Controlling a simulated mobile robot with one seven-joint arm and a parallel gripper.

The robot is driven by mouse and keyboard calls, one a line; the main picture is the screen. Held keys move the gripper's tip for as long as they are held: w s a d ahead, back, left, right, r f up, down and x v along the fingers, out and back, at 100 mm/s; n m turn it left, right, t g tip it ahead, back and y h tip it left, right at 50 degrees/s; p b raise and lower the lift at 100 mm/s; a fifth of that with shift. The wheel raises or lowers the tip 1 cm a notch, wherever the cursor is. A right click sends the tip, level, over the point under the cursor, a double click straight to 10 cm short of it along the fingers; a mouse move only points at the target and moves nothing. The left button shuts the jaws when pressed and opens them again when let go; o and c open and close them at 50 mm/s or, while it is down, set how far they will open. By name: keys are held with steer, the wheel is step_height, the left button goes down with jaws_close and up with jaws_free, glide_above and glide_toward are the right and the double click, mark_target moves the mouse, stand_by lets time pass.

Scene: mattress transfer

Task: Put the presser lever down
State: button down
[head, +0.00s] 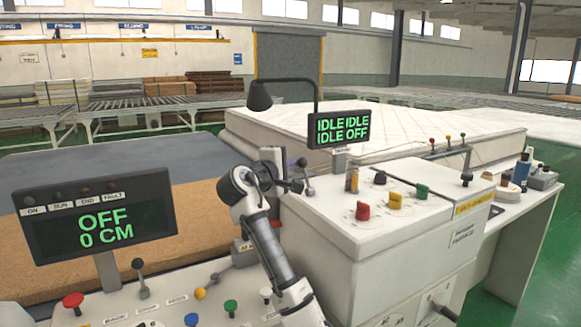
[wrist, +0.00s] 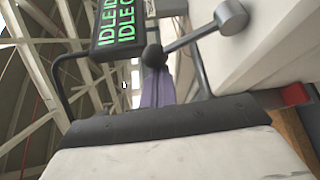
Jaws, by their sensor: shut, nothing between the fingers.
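The presser lever appears to be the short lever with a dark ball knob (head: 301,162) beside the white machine cabinet's left end. In the wrist view its dark ball (wrist: 153,56), grey rod and round grey hub (wrist: 231,17) show clearly. In the head view the knob stands above the hub, so the lever looks raised. My gripper (head: 284,185) is just left of the lever. In the wrist view its narrow fingers (wrist: 157,86) are together and empty, with the knob at or just beyond their tips. I cannot tell whether they touch.
A display on a post (head: 338,129) reads IDLE and OFF, close behind the lever. The white cabinet (head: 375,240) with coloured knobs blocks the right. A front panel (head: 150,305) with buttons and another lever lies below. A mattress (head: 400,133) lies behind.

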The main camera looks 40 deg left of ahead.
mark_target(302, 161)
steer(key=shift+d+m+b, duration=0.15)
steer(key=shift+m+b, duration=0.15)
steer(key=m+b, duration=0.1)
steer(key=d+m+t+b, duration=0.1)
steer(key=b, duration=0.1)
steer(key=s+d+m+t+b, duration=0.1)
steer(key=shift+d+r+m, duration=0.25)
steer(key=shift+r+m, duration=0.05)
steer(key=shift+r, duration=0.05)
steer(key=d+m+t+h+b, duration=0.1)
steer(key=m+b, duration=0.1)
steer(key=s+d+m+t+h+b, duration=0.1)
steer(key=d+m+b, duration=0.1)
steer(key=m+b, duration=0.1)
steer(key=shift+s+r+m+t, duration=0.2)
steer(key=shift+m+t, duration=0.1)
steer(key=shift+t, duration=0.1)
steer(key=shift+s+d+m+b, duration=0.1)
steer(key=shift+d+m+b, duration=0.1)
steer(key=shift+m+b, duration=0.15)
steer(key=shift+s+d, duration=0.15)
steer(key=shift+d, duration=0.3)
